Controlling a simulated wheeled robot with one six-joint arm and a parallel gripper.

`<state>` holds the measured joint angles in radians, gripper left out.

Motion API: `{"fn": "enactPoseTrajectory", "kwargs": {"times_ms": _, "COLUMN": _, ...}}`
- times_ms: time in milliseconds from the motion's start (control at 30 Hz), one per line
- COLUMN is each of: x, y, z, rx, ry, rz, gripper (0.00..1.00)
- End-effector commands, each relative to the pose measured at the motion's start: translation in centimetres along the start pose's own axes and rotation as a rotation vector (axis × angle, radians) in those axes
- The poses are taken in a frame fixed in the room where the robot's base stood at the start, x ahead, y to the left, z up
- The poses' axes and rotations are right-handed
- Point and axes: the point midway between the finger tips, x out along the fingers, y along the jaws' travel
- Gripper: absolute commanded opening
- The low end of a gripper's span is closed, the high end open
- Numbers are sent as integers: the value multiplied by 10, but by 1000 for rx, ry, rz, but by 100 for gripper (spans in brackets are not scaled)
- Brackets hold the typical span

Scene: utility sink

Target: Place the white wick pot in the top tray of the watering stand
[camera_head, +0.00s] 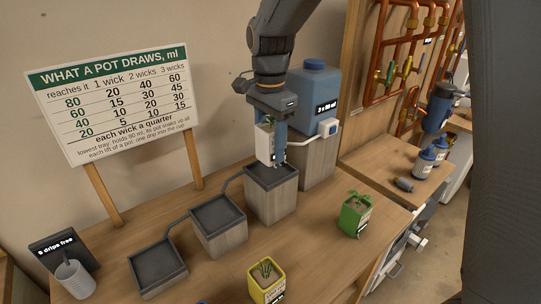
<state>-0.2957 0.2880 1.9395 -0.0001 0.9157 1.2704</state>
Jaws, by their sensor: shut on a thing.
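My gripper (278,142) is shut on the white wick pot (265,141), which has a green plant at its top. The pot hangs upright just above the top tray (272,176) of the watering stand, at the tray's back-left part. The gripper's fingers partly cover the pot's right side. Small strands show below the pot; I cannot tell whether they touch the tray. The middle tray (219,213) and the lowest tray (158,267) step down to the left and look empty, joined by thin pipes.
A blue water tank (313,88) stands close behind the top tray. A green pot (354,215) and a yellow pot (266,283) stand on the table. A grey cup (74,279) is at the left. A chart board (113,98) stands behind.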

Motion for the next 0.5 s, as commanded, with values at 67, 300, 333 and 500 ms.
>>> {"fn": "enactPoseTrajectory", "kwargs": {"times_ms": 67, "x": 5, "y": 0, "z": 0, "rx": 1, "ry": 0, "rz": -1, "gripper": 19}}
{"fn": "enactPoseTrajectory", "kwargs": {"times_ms": 300, "x": 35, "y": 1, "z": -1, "rx": 2, "ry": 0, "rz": 1, "gripper": 19}}
{"fn": "enactPoseTrajectory", "kwargs": {"times_ms": 333, "x": 38, "y": 0, "z": -1, "rx": 2, "ry": 0, "rz": 0, "gripper": 19}}
{"fn": "enactPoseTrajectory", "kwargs": {"times_ms": 500, "x": 41, "y": 0, "z": -1, "rx": 2, "ry": 1, "rz": -2, "gripper": 19}}
